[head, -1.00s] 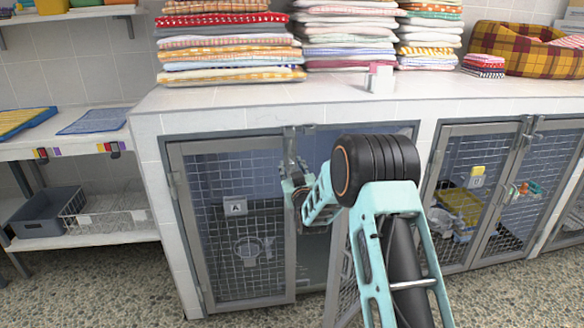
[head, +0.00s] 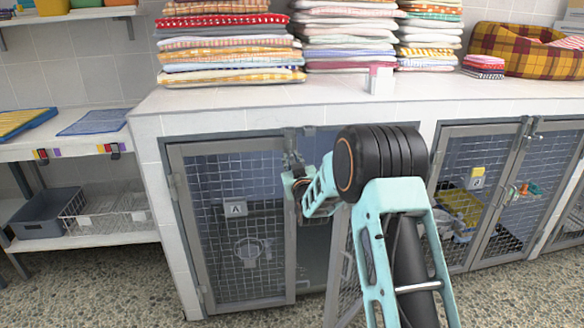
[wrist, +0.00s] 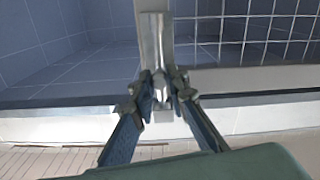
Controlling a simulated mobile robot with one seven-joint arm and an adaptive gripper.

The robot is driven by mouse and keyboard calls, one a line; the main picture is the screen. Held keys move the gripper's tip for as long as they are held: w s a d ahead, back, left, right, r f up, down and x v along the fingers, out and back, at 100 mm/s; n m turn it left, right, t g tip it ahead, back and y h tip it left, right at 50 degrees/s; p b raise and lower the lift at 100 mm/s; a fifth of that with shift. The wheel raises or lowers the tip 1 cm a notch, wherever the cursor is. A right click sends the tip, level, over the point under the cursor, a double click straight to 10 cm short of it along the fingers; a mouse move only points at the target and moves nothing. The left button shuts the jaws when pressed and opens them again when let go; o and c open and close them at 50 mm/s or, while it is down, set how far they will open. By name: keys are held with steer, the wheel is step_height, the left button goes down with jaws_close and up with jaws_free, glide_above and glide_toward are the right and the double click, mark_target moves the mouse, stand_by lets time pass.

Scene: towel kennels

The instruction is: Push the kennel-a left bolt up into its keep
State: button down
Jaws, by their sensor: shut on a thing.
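The kennel-a left door (head: 238,225) has a grey metal frame, wire mesh and a tag "A" (head: 236,208). It stands in the left opening under the white counter. The left bolt (head: 291,142) is at the top of this door's inner edge; in the wrist view it is a bright metal rod (wrist: 155,45) along the door stile. My gripper (head: 293,168) is at the bolt, and in the wrist view its fingers (wrist: 159,92) close around its lower metal part from both sides. The fingertips partly hide the bolt. I cannot clearly tell whether its end is in the keep.
The kennel's right leaf (head: 347,275) stands swung out behind my arm. Another kennel (head: 470,200) with mesh doors is at the right. Folded towel stacks (head: 230,45) and a plaid bed (head: 525,50) lie on the counter (head: 330,112). Shelves with bins stand at the left.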

steer(key=shift+w+r, duration=0.1)
steer(key=shift+r, duration=0.4)
steer(key=c, duration=2)
jaws_free()
steer(key=shift+o, duration=0.5)
steer(key=shift+f, duration=0.15)
steer(key=s+d, duration=0.1)
steer(key=s, duration=1.1)
steer(key=shift+d, duration=0.4)
